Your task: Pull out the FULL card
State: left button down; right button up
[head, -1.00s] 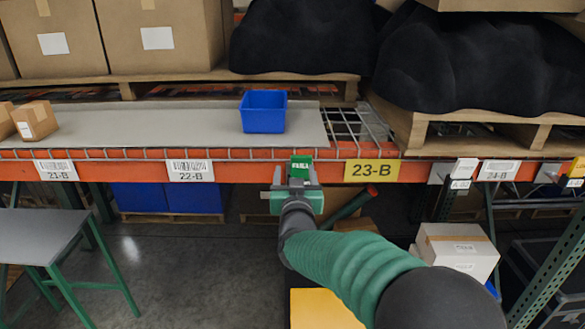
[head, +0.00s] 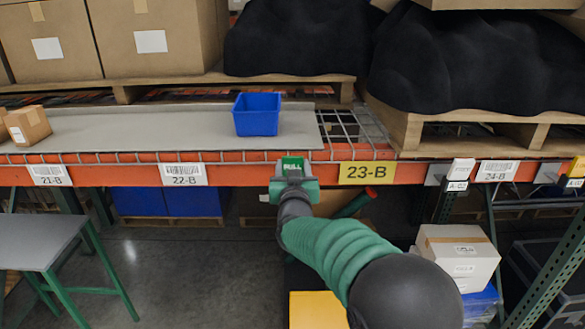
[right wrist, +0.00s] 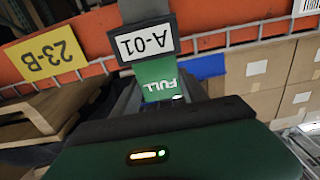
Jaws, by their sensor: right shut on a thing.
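The green FULL card (head: 292,163) is at the orange shelf beam, between the 22-B and 23-B labels. In the right wrist view the card (right wrist: 159,78) appears upside down, directly against a white A-01 label (right wrist: 146,43) on a dark holder. My right gripper (head: 293,174) is shut on the card, at the front of the beam. I cannot tell how much of the card is still inside the holder. My left gripper is not in view.
A blue bin (head: 257,114) stands on the grey shelf deck above the beam. The yellow 23-B label (head: 367,173) is just right of the gripper. A white A-02 holder (head: 460,170) hangs further right. A grey table (head: 32,243) stands at the left.

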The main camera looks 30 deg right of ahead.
aim_at(294, 157)
jog(key=shift+s+d, duration=0.15)
jog(key=shift+d, duration=0.2)
jog(key=shift+c, duration=1.3)
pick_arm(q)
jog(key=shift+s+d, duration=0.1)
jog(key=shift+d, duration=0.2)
pick_arm(e)
jog(key=shift+a, duration=0.1)
